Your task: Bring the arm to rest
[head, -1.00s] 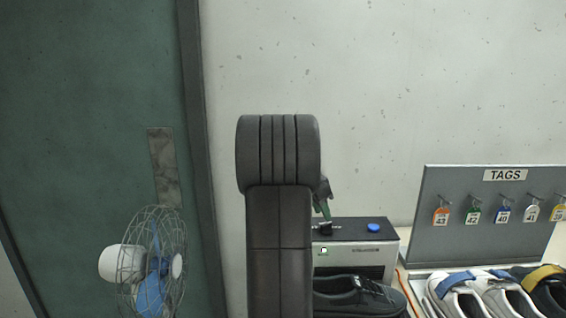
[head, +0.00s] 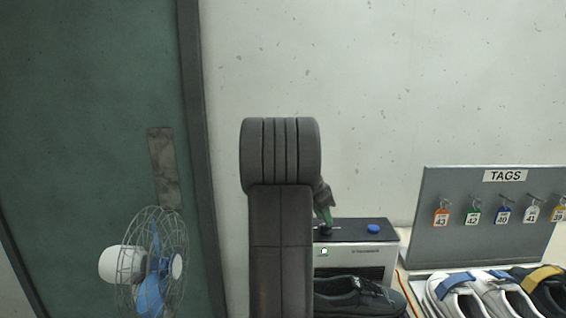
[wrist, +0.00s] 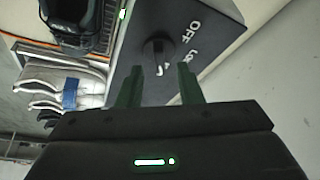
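My gripper (wrist: 160,69) is open and empty, its two green fingers apart. In the wrist view, a dark round knob (wrist: 156,47) on the machine's dark top (wrist: 128,70) lies just beyond the fingertips; "OFF" is printed beside it. I cannot tell the exact gap between fingers and knob. In the head view, my gripper (head: 325,213) is mostly hidden behind my arm, low over the left part of the grey machine (head: 390,258).
A black shoe (head: 358,296) sits at the machine's front. Right of it stand white shoes with straps (head: 452,290) and a TAGS board (head: 470,230) with several hanging tags. A caged fan (head: 155,265) stands at left before a green door (head: 90,110). The wall area above is clear.

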